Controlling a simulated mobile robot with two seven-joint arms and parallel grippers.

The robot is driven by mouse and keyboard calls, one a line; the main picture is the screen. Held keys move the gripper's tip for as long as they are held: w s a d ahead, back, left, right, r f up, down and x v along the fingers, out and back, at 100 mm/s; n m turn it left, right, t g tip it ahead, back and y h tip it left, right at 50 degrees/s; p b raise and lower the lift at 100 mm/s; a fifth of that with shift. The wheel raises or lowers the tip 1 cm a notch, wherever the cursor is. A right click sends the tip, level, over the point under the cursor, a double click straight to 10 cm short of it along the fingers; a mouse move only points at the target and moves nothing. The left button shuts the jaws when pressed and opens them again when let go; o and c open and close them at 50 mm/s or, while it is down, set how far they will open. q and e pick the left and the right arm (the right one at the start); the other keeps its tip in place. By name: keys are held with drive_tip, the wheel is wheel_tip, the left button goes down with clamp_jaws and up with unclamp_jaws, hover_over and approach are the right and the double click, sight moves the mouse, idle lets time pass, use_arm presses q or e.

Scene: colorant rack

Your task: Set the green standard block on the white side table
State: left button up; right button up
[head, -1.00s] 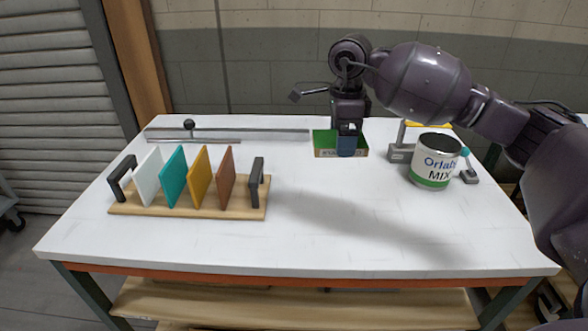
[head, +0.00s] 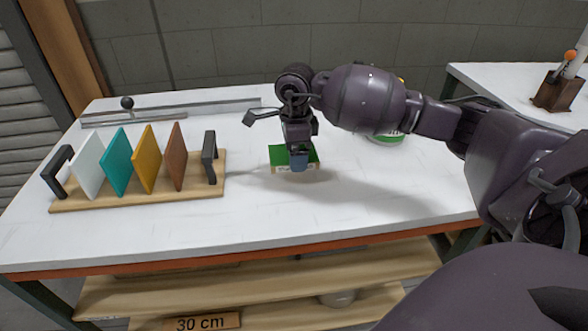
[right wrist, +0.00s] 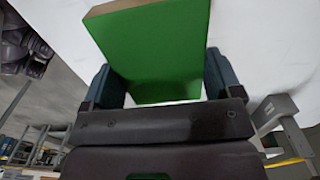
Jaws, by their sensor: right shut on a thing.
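The green block (head: 281,156) has a bright green face and a tan edge. My right gripper (head: 299,158) is shut on it, above the middle of the white workbench. In the right wrist view the block (right wrist: 155,50) sits between the two dark blue fingers (right wrist: 160,85). The gap under the block is hard to judge. A white table (head: 505,78) stands at the upper right, apart from the workbench and partly hidden by my right arm. My left gripper is not in view.
A wooden rack (head: 120,195) with white, teal, yellow and brown panels stands on the workbench's left (head: 230,225). A metal rail (head: 180,112) lies behind it. A can (head: 388,139) is mostly behind my arm. A brown holder (head: 557,92) stands on the other table.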

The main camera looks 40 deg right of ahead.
sight(295, 178)
wheel_tip(295, 178, down, 6)
drive_tip(key=shift+r+b, duration=0.2)
drive_tip(key=shift+b, duration=0.3)
drive_tip(key=shift+f, duration=0.15)
drive_tip(key=o, duration=0.8)
drive_tip(key=shift+r, duration=0.6)
wheel_tip(295, 178, up, 11)
drive_tip(key=shift+r+p, duration=0.1)
drive_tip(key=shift+p, duration=0.95)
drive_tip(key=shift+s, duration=0.1)
